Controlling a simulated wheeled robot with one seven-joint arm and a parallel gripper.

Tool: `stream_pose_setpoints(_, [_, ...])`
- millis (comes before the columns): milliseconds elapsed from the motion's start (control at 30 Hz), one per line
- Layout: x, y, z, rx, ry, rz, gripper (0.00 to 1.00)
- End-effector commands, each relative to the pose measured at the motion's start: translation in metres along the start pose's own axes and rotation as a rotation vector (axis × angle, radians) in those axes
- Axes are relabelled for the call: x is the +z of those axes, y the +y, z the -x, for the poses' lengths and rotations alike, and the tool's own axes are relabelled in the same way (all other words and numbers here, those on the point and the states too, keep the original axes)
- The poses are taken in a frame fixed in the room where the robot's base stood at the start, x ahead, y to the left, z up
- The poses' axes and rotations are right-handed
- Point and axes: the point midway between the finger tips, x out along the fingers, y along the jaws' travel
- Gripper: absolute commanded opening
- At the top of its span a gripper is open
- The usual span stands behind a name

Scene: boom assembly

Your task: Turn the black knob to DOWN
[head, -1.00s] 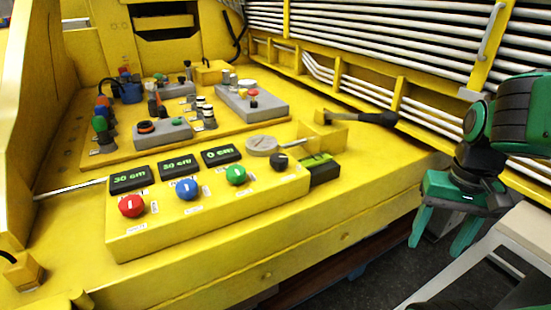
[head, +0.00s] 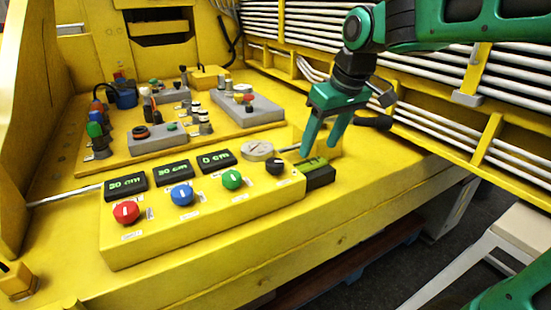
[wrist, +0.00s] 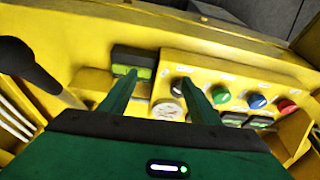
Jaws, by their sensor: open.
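The black knob (head: 274,166) sits at the right end of the yellow control box (head: 190,218), right of the green knob (head: 232,179). It also shows in the wrist view (wrist: 181,85), between my fingers in the picture and close to the right one. My gripper (head: 320,153) is open and empty, pointing down, just right of and above the black knob in the head view. It also shows in the wrist view (wrist: 163,76). The knob's setting and its labels are too small to read.
Blue (head: 182,195) and red (head: 126,212) knobs and several small displays (head: 173,171) share the box. A black level with a green window (head: 318,172) lies at its right end. A round pale dial (head: 257,151) is behind the black knob. A black-handled lever (head: 372,123) stands behind my gripper.

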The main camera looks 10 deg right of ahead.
Motion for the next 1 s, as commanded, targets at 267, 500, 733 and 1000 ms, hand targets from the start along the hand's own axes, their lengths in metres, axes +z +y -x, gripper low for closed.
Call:
stream_pose_setpoints(267, [-0.058,-0.054,0.005,-0.055,0.068,0.2,0.57])
stream_pose_setpoints(500, [-0.059,-0.055,-0.027,-0.055,0.064,0.199,0.57])
stream_pose_setpoints(733, [-0.06,-0.058,-0.067,-0.055,0.063,0.198,0.57])
stream_pose_setpoints(1000, [-0.063,-0.059,-0.095,-0.054,0.066,0.197,0.57])
